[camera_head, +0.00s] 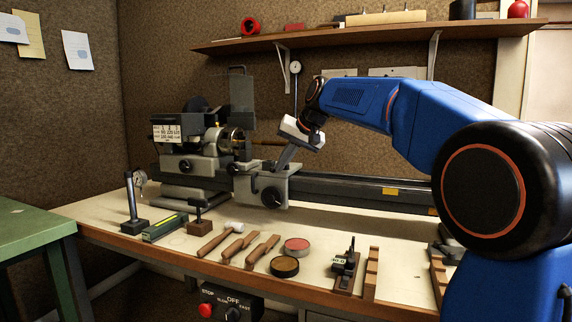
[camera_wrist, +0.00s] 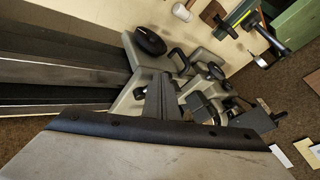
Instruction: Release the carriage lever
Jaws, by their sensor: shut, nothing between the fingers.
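A grey lathe carriage (camera_head: 262,187) sits on the dark bed of the lathe, with a round black handwheel (camera_head: 271,197) on its front. The handwheel also shows in the wrist view (camera_wrist: 150,40). Several black knobs and handles show beside it in the wrist view, among them a black handle (camera_wrist: 178,60); I cannot tell which one is the carriage lever. My gripper (camera_head: 283,165) is shut and empty, tilted down just above the carriage. In the wrist view its grey fingers (camera_wrist: 160,97) reach over the carriage; I cannot tell whether they touch it. They hide part of it.
The headstock (camera_head: 190,165) stands left of the carriage. The bench (camera_head: 215,262) in front holds wooden-handled tools (camera_head: 228,243), a red-topped tin (camera_head: 297,245) and a dial stand (camera_head: 134,215). A shelf (camera_head: 370,34) runs above. A green table (camera_head: 30,230) is at left.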

